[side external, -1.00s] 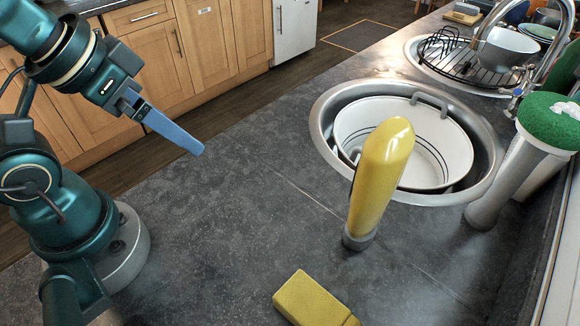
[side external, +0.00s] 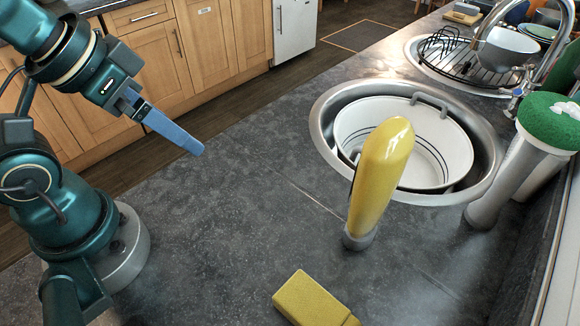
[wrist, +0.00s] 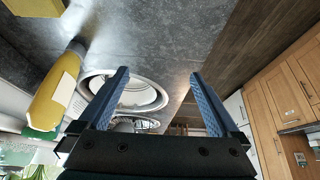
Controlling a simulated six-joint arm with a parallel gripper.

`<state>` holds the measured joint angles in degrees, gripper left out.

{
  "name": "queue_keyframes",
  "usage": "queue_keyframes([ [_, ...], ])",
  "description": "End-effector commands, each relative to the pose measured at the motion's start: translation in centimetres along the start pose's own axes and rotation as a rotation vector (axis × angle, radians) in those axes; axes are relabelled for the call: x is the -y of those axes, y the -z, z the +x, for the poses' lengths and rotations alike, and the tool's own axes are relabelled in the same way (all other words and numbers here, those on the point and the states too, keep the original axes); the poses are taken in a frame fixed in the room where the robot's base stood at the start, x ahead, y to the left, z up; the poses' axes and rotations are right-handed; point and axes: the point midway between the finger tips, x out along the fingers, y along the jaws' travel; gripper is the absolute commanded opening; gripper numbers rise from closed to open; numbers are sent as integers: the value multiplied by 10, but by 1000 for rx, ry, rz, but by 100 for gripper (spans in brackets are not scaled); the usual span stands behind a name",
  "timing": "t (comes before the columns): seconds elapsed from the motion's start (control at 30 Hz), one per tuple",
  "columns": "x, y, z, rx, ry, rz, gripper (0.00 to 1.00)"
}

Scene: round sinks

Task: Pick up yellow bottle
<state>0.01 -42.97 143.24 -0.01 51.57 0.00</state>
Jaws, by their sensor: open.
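The yellow bottle (side external: 380,180) stands upright on its grey cap (side external: 357,237) on the dark countertop, in front of the near round sink. In the wrist view the yellow bottle (wrist: 56,92) shows at the left, outside the jaws. My gripper (side external: 198,149) hangs above the counter at the left, well apart from the bottle. Its two blue fingers (wrist: 159,72) are spread in the wrist view with nothing between them.
A yellow block (side external: 312,300) lies on the counter near the front. The near sink (side external: 327,112) holds a white basin (side external: 375,115). A grey cylinder with a green top (side external: 508,178) stands right of it. A second sink with a dish rack (side external: 455,65) lies behind. The counter between my gripper and the bottle is clear.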

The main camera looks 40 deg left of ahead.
Motion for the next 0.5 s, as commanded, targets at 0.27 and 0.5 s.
queue_keyframes([
  [0.27, 0, 0, 0, 0, 0, 0, 100],
  [0.5, -27, -2, -6, 52, -128, -130, 100],
])
